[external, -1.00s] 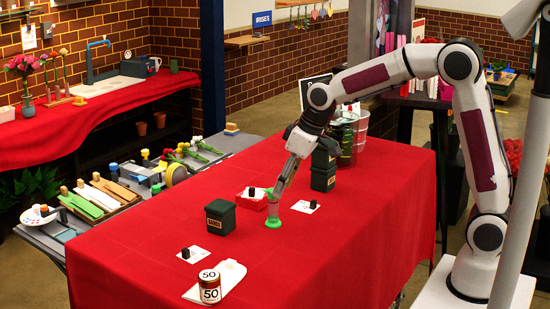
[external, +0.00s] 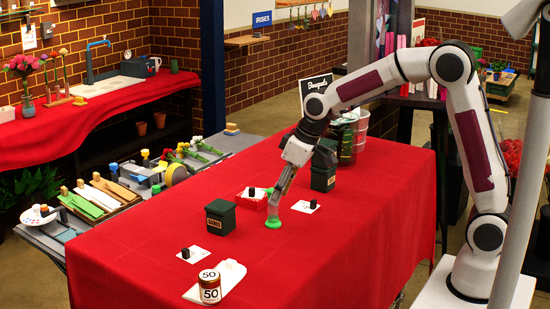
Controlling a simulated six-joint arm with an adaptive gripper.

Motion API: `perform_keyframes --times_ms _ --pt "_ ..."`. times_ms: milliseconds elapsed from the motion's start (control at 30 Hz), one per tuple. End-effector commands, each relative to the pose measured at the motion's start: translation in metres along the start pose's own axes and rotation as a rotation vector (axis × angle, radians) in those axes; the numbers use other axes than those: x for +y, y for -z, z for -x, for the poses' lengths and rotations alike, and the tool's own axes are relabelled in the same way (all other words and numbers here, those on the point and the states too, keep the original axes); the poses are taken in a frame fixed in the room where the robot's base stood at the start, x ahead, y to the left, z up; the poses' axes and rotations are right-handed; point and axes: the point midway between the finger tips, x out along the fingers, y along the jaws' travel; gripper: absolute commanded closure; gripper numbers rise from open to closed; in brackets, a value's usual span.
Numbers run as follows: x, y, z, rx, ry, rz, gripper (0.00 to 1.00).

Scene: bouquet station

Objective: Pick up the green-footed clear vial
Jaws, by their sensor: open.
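The green-footed clear vial stands on the red-covered table, and its green foot (external: 274,223) shows just below my fingers. Its clear body and green top are mostly hidden behind my gripper. My gripper (external: 275,207) is open and reaches down at a slant, with its fingertips at the vial just above the foot. I cannot tell from this view whether the fingers are around the vial or in front of it.
A red-and-white box (external: 252,199) stands just behind the vial. A dark labelled box (external: 220,217) is to the left, and another dark box (external: 323,178) is behind right. A tin marked 50 (external: 209,287) stands in front.

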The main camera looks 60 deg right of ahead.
Motion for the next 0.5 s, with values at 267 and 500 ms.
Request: perform_keyframes --times_ms 267,500 --pt "0.001 0.000 -0.004 -0.002 0.000 0.000 0.60" --pt "0.003 0.002 -0.025 -0.003 0.000 -0.001 0.60"
